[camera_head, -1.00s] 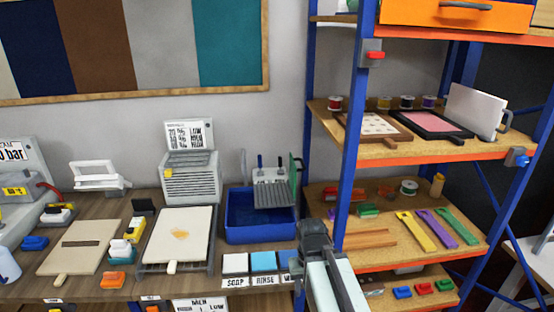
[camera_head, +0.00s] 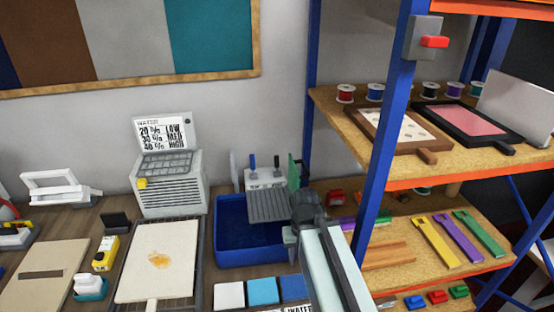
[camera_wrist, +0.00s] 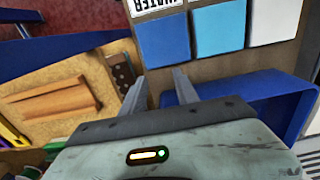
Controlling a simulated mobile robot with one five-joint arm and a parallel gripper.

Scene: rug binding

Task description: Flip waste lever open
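A white box with two small upright levers, one blue (camera_head: 252,161) and one dark (camera_head: 276,160), stands behind the blue basin (camera_head: 228,252). I cannot read its labels or tell which lever is for waste. A red lever (camera_head: 434,41) on a grey plate is fixed to the shelf's blue post, also without a readable label. My gripper (camera_wrist: 159,75) is open and empty in the wrist view. In the head view, the end of my arm is over the basin's right side, in front of the levers and apart from them. It hides part of the basin.
A grey ribbed plate (camera_head: 268,205) and a green panel (camera_head: 294,170) stand at the basin. White, light blue and blue squares (camera_head: 262,291) lie in front. The shelf's blue post (camera_head: 378,165) rises close to the right of my arm. A drying board (camera_head: 158,262) lies left.

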